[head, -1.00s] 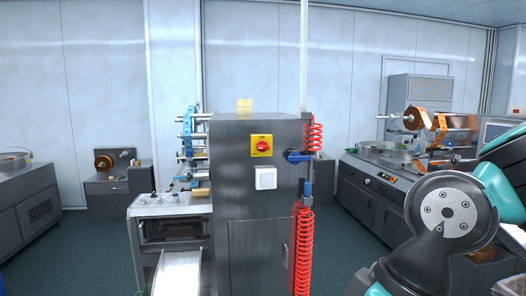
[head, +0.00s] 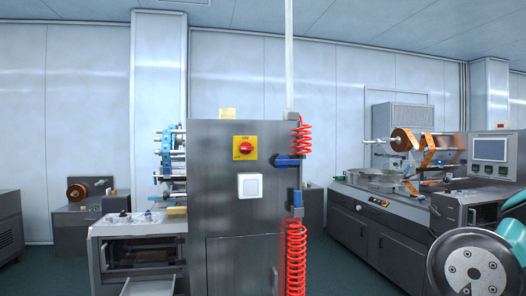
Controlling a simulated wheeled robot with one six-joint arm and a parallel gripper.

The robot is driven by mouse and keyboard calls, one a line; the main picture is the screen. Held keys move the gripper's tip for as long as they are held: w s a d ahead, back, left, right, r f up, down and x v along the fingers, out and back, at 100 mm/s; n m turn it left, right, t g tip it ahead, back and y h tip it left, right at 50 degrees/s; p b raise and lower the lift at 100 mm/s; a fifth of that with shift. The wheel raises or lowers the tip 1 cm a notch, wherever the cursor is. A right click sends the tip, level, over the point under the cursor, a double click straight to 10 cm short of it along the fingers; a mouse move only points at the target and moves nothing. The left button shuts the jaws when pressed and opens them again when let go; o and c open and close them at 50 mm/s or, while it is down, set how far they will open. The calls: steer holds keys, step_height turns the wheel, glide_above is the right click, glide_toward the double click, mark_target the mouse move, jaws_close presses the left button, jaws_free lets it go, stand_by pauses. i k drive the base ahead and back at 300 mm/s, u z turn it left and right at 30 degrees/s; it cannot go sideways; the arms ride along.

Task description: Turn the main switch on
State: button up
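The main switch (head: 246,148) is a red rotary knob on a yellow square plate, high on the end face of a grey metal cabinet (head: 215,210). Small marks, apparently ON and OFF, are on the plate; the knob's exact angle is hard to read at this size. A white square rocker-like switch (head: 251,186) sits just below it. My arm shows only as a teal and grey joint at the lower right, well apart from the cabinet. My gripper is out of view.
A blue valve (head: 288,162) and red coiled air hoses (head: 296,255) run down the cabinet's right edge. A machine with orange film rolls (head: 404,140) and a screen (head: 489,149) stands at the right. Open floor shows between it and the cabinet.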

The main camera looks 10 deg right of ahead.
mark_target(246, 148)
steer(key=u, duration=0.25)
steer(key=i, duration=0.7)
steer(key=u, duration=0.5)
